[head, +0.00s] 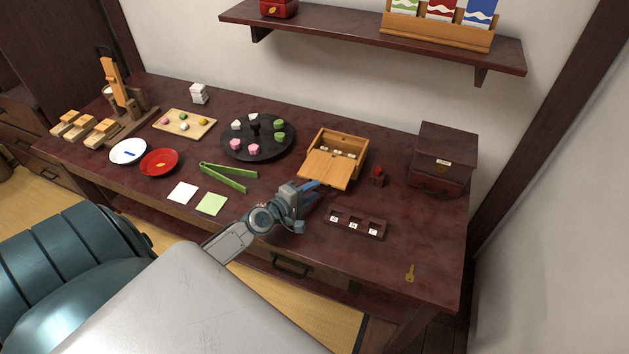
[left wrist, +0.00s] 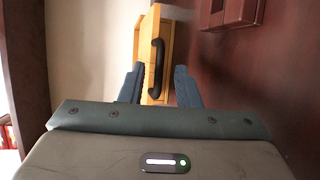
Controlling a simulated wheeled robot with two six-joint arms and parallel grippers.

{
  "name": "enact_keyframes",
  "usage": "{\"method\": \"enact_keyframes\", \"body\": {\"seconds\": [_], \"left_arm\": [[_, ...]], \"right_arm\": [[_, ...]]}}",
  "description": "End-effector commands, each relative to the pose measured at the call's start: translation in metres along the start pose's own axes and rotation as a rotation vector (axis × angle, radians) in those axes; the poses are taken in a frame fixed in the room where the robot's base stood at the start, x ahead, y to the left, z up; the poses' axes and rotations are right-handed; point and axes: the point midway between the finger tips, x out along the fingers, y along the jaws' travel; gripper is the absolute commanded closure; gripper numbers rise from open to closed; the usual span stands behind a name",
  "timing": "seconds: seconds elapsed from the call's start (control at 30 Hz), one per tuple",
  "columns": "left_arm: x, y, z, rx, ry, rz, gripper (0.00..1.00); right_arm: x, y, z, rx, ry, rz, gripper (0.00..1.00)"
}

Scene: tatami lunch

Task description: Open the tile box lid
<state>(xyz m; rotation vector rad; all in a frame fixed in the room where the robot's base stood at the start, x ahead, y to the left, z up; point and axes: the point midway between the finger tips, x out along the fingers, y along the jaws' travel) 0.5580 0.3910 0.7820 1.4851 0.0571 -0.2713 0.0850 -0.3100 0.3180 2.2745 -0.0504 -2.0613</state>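The tile box (head: 343,139) is a light wooden box on the dark table, right of the round black tray. Its flat wooden lid (head: 324,168) covers the near part, and pale tiles show in the open far part. In the left wrist view the box's wooden end (left wrist: 153,40) carries a black handle (left wrist: 157,66). My left gripper (head: 314,188) is at the near side of the box. Its two blue fingers (left wrist: 158,88) are apart, with the handle between and beyond them; contact cannot be told. My right gripper is not in view.
A dark tile rack (head: 357,222) stands right of my left gripper, with a small red item (head: 377,176) behind it. A dark chest (head: 443,158) and a key (head: 410,272) are farther right. Green tongs (head: 229,176) lie left of the gripper. The table's front right is mostly clear.

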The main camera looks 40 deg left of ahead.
Motion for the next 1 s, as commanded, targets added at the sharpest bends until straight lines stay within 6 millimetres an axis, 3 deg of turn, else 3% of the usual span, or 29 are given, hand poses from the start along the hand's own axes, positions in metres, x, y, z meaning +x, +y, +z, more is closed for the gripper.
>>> {"method": "enact_keyframes", "body": {"seconds": [0.3, 0.5, 1.0], "left_arm": [[-0.06, -0.003, 0.0, 0.002, -0.003, -0.007, 0.7], [-0.084, -0.003, -0.001, 0.0, -0.002, -0.007, 0.7], [-0.092, -0.002, 0.0, -0.001, -0.002, -0.005, 0.7]], "right_arm": [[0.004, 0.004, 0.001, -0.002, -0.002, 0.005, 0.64], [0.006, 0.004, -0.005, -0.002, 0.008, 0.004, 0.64], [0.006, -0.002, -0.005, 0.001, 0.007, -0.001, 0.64]]}}
